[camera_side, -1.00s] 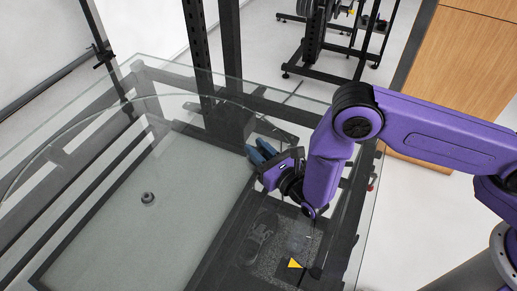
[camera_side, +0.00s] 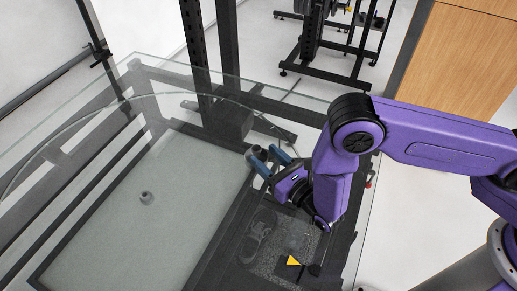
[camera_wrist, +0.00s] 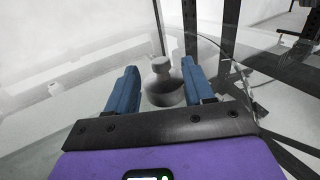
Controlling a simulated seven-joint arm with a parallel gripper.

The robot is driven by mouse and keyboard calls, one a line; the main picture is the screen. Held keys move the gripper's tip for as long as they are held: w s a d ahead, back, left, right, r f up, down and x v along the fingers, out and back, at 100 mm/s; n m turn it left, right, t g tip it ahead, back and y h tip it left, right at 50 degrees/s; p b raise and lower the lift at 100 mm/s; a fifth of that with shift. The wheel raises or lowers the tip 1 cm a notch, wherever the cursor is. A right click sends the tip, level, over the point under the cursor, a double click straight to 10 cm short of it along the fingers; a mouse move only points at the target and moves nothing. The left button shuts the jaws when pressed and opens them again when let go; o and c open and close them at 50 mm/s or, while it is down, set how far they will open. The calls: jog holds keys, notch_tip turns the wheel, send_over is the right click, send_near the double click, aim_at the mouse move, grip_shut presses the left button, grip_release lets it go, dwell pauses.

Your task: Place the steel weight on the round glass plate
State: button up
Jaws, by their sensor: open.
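The steel weight (camera_wrist: 162,88) is a grey, rounded piece with a narrow neck and a knob on top. It stands upright between my fingers in the wrist view, with gaps visible on both sides. In the side view, the weight (camera_side: 258,152) shows as a small dark grey knob at my fingertips. My gripper (camera_side: 264,156) is open, its two blue fingers low over the glass. The round glass plate (camera_side: 190,93) is clear, with a faint curved edge. Whether the weight's base rests on the plate or the glass beneath is hard to tell.
A small grey round piece (camera_side: 146,197) stands left of my gripper, over the pale panel (camera_side: 110,240). A dark frame (camera_side: 215,60) rises behind. A yellow triangle label (camera_side: 293,261) lies at the front right. The glass left of my gripper is mostly clear.

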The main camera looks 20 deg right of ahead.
jog(key=v, duration=0.7)
jog(key=shift+s, duration=0.15)
jog(key=w+d+r+m+g+h, duration=0.1)
jog(key=w+d+r+m+h, duration=0.2)
jog(key=d+r+m+h, duration=1.1)
jog(key=s+d+m+g+h, duration=0.1)
jog(key=s+d+m+g, duration=0.45)
jog(key=d+g, duration=0.5)
jog(key=s+d+r+m+g+y, duration=0.2)
jog(key=s+m+g+y, duration=0.3)
jog(key=s, duration=1.2)
jog(key=r+m+y, duration=0.1)
jog(key=m+y, duration=0.1)
jog(key=y, duration=0.2)
jog(key=shift+s+y, duration=0.25)
jog(key=shift+y, duration=0.15)
jog(key=shift+d+r+m+g, duration=0.15)
jog(key=shift+m+g, duration=0.1)
